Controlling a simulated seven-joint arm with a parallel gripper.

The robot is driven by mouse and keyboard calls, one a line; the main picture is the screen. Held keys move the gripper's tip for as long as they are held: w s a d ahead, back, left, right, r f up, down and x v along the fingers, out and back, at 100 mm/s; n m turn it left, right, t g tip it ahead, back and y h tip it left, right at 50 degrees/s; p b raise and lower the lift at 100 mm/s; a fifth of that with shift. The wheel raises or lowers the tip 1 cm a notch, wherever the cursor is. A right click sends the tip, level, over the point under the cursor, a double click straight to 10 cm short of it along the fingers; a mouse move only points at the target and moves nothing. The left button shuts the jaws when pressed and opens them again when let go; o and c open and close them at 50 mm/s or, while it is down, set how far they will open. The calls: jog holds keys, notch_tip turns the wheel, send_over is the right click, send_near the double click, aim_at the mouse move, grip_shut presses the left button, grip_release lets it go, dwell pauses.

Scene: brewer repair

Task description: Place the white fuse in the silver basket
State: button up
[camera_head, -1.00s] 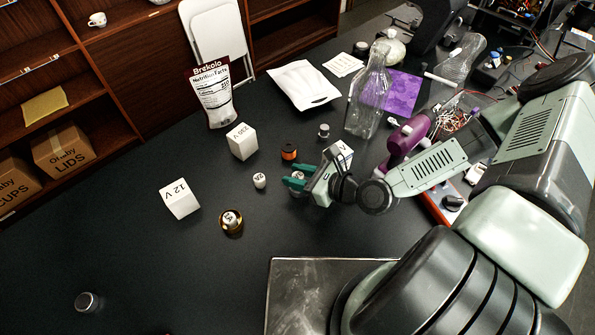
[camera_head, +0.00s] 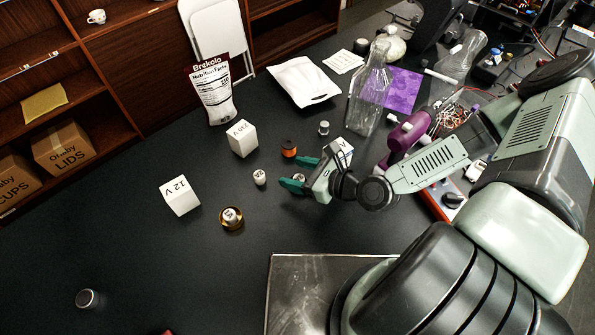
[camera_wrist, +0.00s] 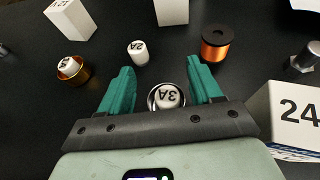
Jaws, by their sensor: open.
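A white fuse marked 3A (camera_wrist: 167,97) stands upright inside a small silver basket (camera_wrist: 152,102); in the head view the fuse (camera_head: 299,177) is partly hidden by my gripper. My gripper (camera_wrist: 161,68) is open, with one teal finger on each side of the fuse and basket and a gap visible on both sides. It also shows in the head view (camera_head: 298,171). Another white fuse, marked 2A (camera_wrist: 138,52), stands on the table just beyond the left finger. A third white fuse (camera_wrist: 69,66) stands in a gold basket (camera_wrist: 79,75) at the left.
An orange spool (camera_wrist: 216,42) stands beyond the right finger. A white 24 V block (camera_wrist: 291,118) is close on the right. Two other white blocks, one marked 12 V (camera_head: 180,195), stand further left. A glass bottle (camera_head: 367,100) stands behind. The table's front left is mostly clear.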

aim_at(298, 179)
notch_tip(298, 179, up, 7)
jog(key=shift+r, duration=0.1)
dwell(0.3)
dwell(0.4)
